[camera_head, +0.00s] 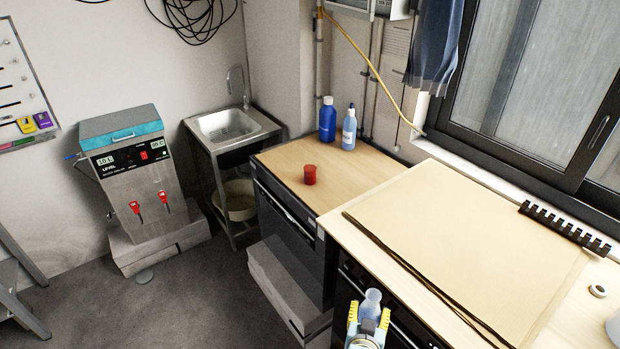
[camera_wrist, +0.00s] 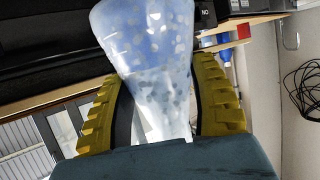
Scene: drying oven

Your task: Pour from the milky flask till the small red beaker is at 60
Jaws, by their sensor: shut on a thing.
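The milky flask (camera_head: 370,303) is in my gripper (camera_head: 368,322) at the bottom of the head view, in front of the counter's front edge. In the wrist view the flask (camera_wrist: 150,50) is whitish and translucent with pale spots. My gripper's yellow ribbed fingers (camera_wrist: 160,115) are shut on its narrower part. How full the flask is cannot be told. The small red beaker (camera_head: 310,175) stands upright on the wooden top of the farther, lower counter, well apart from my gripper. Its scale and contents cannot be made out.
A blue bottle (camera_head: 327,119) and a clear bottle with blue liquid (camera_head: 349,128) stand behind the beaker. A large tan board (camera_head: 470,240) covers much of the nearer counter. A black toothed strip (camera_head: 565,229) lies by the window. The wood around the beaker is clear.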

